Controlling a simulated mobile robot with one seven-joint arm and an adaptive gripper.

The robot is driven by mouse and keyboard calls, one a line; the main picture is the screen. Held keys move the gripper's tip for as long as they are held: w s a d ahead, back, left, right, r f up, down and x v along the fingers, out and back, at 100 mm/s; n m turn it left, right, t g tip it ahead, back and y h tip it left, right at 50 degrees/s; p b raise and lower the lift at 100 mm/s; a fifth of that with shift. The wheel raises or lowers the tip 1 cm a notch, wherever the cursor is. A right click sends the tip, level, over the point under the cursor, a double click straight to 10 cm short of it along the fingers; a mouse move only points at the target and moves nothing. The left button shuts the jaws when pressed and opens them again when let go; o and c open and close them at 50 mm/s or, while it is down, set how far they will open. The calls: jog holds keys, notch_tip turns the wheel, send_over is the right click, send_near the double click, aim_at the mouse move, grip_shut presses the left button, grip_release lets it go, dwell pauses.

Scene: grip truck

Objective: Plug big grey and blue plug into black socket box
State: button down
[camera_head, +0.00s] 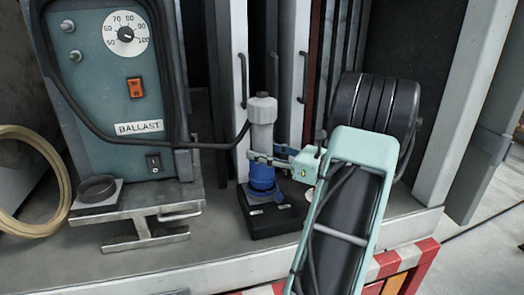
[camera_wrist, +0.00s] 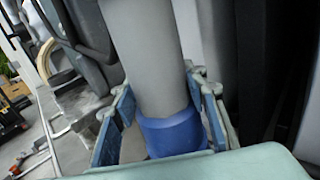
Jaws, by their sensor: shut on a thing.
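The big grey and blue plug (camera_head: 263,136) stands upright over the black socket box (camera_head: 272,217) in the head view, with its blue lower part at the blue collar on top of the box. I cannot tell how deep it sits. A black cable runs from its grey cap to the left. My gripper (camera_head: 268,157) is shut around the plug's grey body, just above the blue part. In the wrist view the plug's grey body (camera_wrist: 150,55) and blue end (camera_wrist: 174,134) lie between the two fingers; the socket box is hidden there.
A blue-grey ballast unit (camera_head: 105,97) with a dial and orange switch stands at the left on a metal stand (camera_head: 150,238). A black cable reel (camera_head: 372,103) is at the right. Vertical metal posts (camera_head: 238,80) stand behind the plug. The shelf has a red and white striped front edge.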

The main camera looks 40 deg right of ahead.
jog(key=shift+f+b, duration=0.6)
jog(key=shift+f, duration=0.65)
jog(key=c, duration=0.7)
grip_release()
jog(key=shift+f, duration=0.1)
jog(key=shift+c, duration=0.2)
jog(key=shift+r+p, duration=2.1)
jog(key=shift+r, duration=0.45)
